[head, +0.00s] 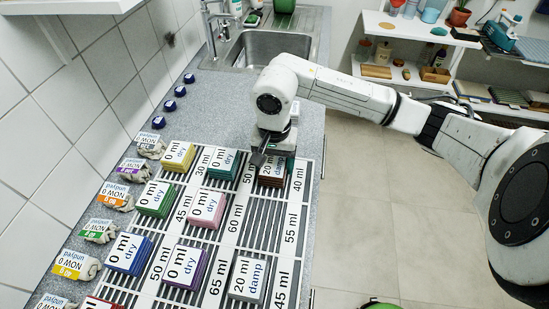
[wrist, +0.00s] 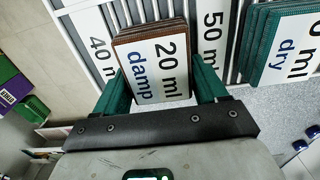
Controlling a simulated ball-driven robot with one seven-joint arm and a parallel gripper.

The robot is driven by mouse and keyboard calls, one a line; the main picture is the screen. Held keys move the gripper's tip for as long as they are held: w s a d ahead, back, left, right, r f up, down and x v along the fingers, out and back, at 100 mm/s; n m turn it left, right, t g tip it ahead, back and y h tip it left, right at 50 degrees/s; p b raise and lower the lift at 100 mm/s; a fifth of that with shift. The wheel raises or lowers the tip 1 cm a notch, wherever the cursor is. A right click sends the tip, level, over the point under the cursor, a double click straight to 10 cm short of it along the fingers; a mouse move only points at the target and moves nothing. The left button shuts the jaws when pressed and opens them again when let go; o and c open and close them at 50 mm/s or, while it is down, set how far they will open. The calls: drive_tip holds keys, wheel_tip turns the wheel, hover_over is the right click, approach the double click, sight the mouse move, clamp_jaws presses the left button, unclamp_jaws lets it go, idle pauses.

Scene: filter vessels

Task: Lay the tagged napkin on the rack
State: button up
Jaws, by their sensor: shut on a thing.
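My gripper (head: 274,158) is at the far right corner of the slatted rack (head: 262,217). In the wrist view its green fingers (wrist: 158,80) are on either side of a brown layered stack with a "20 ml damp" tag (wrist: 152,62), and they are shut on it. In the head view this brown stack (head: 271,170) is partly hidden by my gripper. It is over or on the rack; I cannot tell if it touches the slats. Other tagged stacks lie on the rack: yellow (head: 178,155), teal (head: 223,163), green (head: 154,198), pink (head: 207,207), blue (head: 128,253), purple (head: 185,267) and grey (head: 247,279).
Crumpled cloths with coloured tags (head: 100,231) line the left wall side, with dark blue knobs (head: 169,106) beyond. A sink (head: 268,55) is at the back. Shelves (head: 400,75) stand across the floor at right. Bare slats lie between the stacks.

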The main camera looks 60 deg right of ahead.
sight(274, 161)
drive_tip(key=shift+f+b, duration=0.2)
drive_tip(key=shift+b, duration=0.1)
drive_tip(key=o, duration=1)
drive_tip(key=shift+r, duration=0.1)
drive_tip(key=shift+o, duration=0.2)
drive_tip(key=shift+r+p, duration=0.2)
drive_tip(key=shift+p, duration=0.15)
wheel_tip(274, 161, up, 12)
drive_tip(key=b, duration=0.3)
